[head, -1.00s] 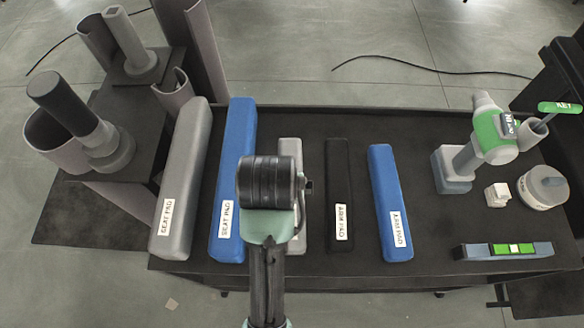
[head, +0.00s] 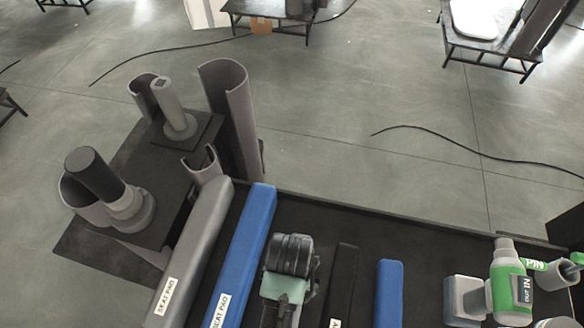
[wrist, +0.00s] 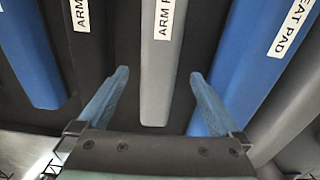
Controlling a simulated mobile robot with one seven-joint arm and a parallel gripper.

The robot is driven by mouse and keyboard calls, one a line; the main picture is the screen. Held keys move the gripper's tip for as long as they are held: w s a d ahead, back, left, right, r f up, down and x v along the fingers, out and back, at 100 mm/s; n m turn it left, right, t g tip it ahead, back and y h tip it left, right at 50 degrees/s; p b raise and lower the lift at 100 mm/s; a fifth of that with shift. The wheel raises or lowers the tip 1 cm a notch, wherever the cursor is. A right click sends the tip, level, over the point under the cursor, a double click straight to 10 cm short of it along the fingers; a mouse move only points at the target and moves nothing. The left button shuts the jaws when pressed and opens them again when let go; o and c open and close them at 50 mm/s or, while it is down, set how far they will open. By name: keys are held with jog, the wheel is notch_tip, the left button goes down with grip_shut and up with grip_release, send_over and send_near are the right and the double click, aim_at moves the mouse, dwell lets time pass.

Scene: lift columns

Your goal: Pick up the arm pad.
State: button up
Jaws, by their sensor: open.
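Three arm pads lie side by side on the dark table. The grey arm pad (wrist: 158,95) runs between my two finger tips in the wrist view. My gripper (wrist: 160,75) is open and empty, with one finger on each side of that pad in the picture; the height gap is hard to tell. In the head view my wrist covers most of the grey pad and hides the fingers. The blue arm pad (head: 389,290) lies farther right.
The blue seat pad (head: 245,250) and grey seat pad (head: 195,250) lie close on the left. A side stand (head: 150,160) with tubes and posts is at the left. Gaps between pads are narrow.

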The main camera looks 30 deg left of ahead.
jog(key=shift+f+p, duration=0.35)
jog(key=shift+f, duration=2.95)
jog(key=shift+w, duration=0.1)
grip_shut()
